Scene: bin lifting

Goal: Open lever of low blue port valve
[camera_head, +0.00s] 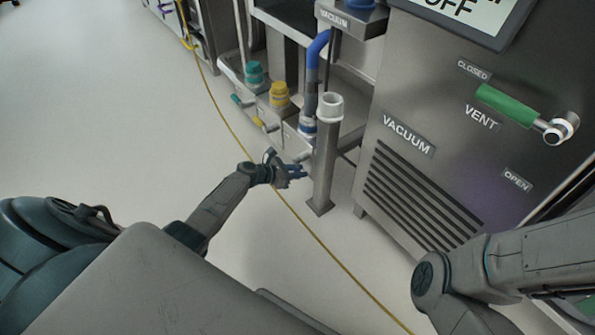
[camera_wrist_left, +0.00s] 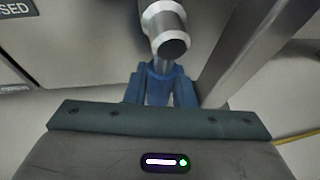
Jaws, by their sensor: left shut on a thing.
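The low blue port (camera_head: 308,126) is on the low metal cabinet, with a blue hose rising from it. Its metal lever pivot (camera_head: 303,156) shows just below the port and fills the top middle of the left wrist view (camera_wrist_left: 167,32). The lever's shaft runs from the pivot down between the blue fingers of my left gripper (camera_wrist_left: 160,84). My left gripper (camera_head: 294,172) is shut on the lever, whose handle is mostly hidden between the fingers. My right forearm shows at the lower right of the head view, but its gripper is out of frame.
A grey post with a white cap (camera_head: 330,107) stands just right of my left gripper. Teal (camera_head: 254,72) and yellow (camera_head: 279,94) ports with levers sit farther left. A vacuum cabinet (camera_head: 420,115) with a green lever (camera_head: 504,104) stands at right. A yellow cable crosses the open floor.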

